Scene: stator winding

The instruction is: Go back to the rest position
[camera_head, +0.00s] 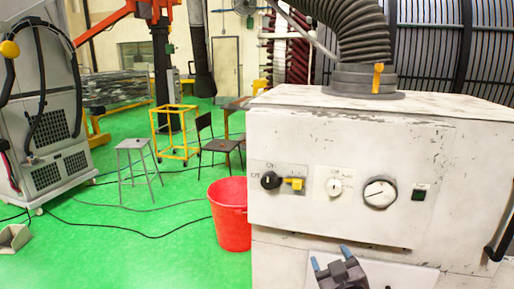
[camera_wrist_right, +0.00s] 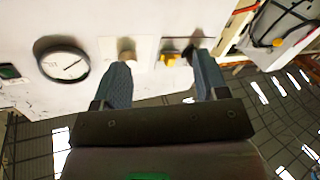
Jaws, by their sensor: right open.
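My right gripper (camera_head: 331,265) shows at the bottom of the head view, in front of the lower part of a white machine cabinet (camera_head: 300,231). Its two blue-grey fingers are apart with nothing between them, and they also show in the right wrist view (camera_wrist_right: 160,78). I cannot tell the exact gap to the panel. My left gripper is in neither view.
A red bucket (camera_head: 230,215) stands beside the cabinet. A grey stool (camera_head: 138,165) and chair (camera_head: 219,146) stand behind. Green floor (camera_head: 120,245) is open at left, with cables.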

